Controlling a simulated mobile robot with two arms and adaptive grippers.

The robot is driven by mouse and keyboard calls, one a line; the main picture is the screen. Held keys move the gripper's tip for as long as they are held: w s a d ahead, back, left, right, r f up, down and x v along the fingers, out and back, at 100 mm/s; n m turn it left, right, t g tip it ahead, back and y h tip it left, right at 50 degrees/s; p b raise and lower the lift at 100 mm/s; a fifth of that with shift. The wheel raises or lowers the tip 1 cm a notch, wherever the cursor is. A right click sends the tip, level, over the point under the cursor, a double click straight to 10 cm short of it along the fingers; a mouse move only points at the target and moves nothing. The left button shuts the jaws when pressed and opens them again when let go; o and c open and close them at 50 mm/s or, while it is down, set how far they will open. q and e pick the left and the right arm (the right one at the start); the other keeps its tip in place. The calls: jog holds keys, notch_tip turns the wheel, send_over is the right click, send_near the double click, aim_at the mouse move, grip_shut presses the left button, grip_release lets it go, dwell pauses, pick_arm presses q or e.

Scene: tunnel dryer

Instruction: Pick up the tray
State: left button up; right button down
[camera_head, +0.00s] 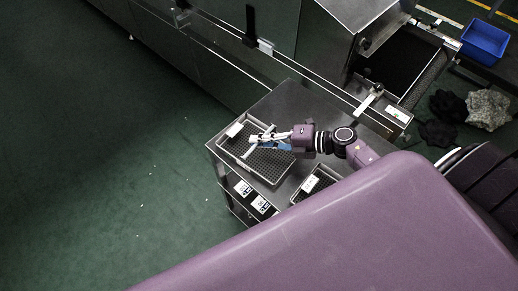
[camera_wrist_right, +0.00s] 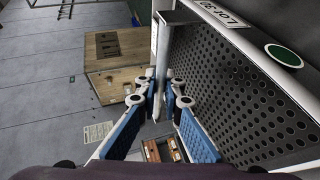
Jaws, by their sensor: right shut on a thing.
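The tray (camera_head: 266,168) is a grey rectangular tray with a dark perforated floor. It is on or just above the steel cart top in the head view; I cannot tell if it touches. In the right wrist view the tray (camera_wrist_right: 235,85) appears tilted, with a LOT label on its rim and a metal handle bar (camera_wrist_right: 168,45). My right gripper (camera_head: 254,138) is over the tray, and in the right wrist view its blue-padded fingers (camera_wrist_right: 159,92) are shut on the handle bar. My left gripper is not in view.
The steel cart (camera_head: 287,103) carries a second tray (camera_head: 317,183) at its front right. A steel dryer machine (camera_head: 350,35) stands behind. A blue bin (camera_head: 485,41) and dark and grey heaps lie at the right. The green floor at left is largely clear.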

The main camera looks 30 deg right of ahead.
dwell(0.4)
notch_tip(320, 180, up, 20)
jog(key=s+a+r+n+g, duration=0.1)
jog(key=s+a+r, duration=0.3)
jog(key=s, duration=0.3)
jog(key=shift+s+a+r+y, duration=0.15)
jog(key=shift+s+r+y, duration=0.15)
jog(key=shift+r, duration=0.5)
dwell(0.4)
jog(key=shift+w, duration=0.1)
dwell(0.7)
